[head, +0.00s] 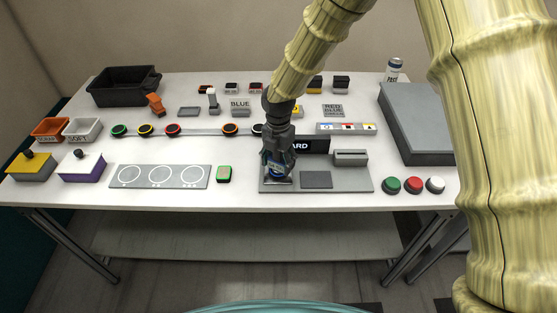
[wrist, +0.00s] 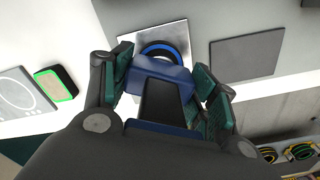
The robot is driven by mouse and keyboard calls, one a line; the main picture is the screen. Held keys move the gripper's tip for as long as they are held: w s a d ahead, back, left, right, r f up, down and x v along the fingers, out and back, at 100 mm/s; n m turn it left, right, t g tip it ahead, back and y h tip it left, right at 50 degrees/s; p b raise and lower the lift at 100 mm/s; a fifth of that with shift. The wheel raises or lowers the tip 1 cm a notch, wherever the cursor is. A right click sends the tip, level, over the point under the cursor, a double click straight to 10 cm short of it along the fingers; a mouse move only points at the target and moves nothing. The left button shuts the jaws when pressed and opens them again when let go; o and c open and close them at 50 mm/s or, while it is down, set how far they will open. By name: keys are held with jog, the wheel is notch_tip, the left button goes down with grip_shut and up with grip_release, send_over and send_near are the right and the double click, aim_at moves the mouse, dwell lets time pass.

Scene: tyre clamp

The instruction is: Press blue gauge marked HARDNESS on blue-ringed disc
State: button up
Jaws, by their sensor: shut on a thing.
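My gripper (head: 278,163) points down over the left part of a grey station plate and is shut on the blue gauge (head: 279,173). In the wrist view the gauge (wrist: 158,70) sits between the green-padded fingers (wrist: 165,82); its marking is not readable. The blue-ringed disc (wrist: 176,43) lies on a shiny metal square (wrist: 135,42), partly covered by the gauge. The gauge is over the disc's near part; I cannot tell whether they touch. A dark display (head: 313,145) behind the gripper shows "ARD", its left end hidden.
The grey station plate (head: 356,183) also bears a dark square pad (head: 317,180) and a slotted block (head: 350,157). A green-edged block (head: 224,174) and a three-circle plate (head: 196,170) lie left. Several buttons (head: 413,186) stand right. Ringed discs (head: 173,130) line a strip behind.

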jog(key=shift+s, duration=0.1)
dwell(0.4)
jog(key=shift+r+p, duration=2.8)
jog(key=shift+r, duration=0.7)
jog(key=shift+f, duration=0.15)
